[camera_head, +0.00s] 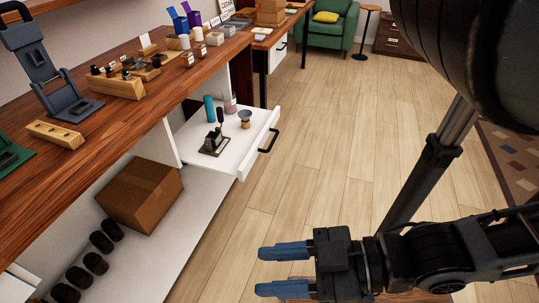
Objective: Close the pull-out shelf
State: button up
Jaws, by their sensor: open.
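The white pull-out shelf (221,161) sticks out from under the wooden counter at the middle of the head view. A black handle (270,139) is on its front edge. On the shelf stand a dark lever device on a base (214,143), a small funnel-topped item (244,118), a teal cylinder (209,108) and a pale pink bottle (230,103). My gripper (282,271) is at the bottom of the view, in front and to the right of the shelf, over the floor. Its blue fingers are apart with nothing between them. It is clear of the shelf and handle.
The wooden counter (137,107) runs along the left with several tools on it. Below it, a cardboard box (143,193) and several dark round objects sit on a white lower surface. The wood floor (330,150) is clear. A green armchair (326,32) stands far back.

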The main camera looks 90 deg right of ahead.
aim_at(241, 143)
jog(key=z, duration=1.75)
jog(key=i+l, duration=0.15)
jog(key=l, duration=0.15)
jog(key=i+l, duration=0.1)
jog(key=l, duration=0.15)
jog(key=u, duration=0.05)
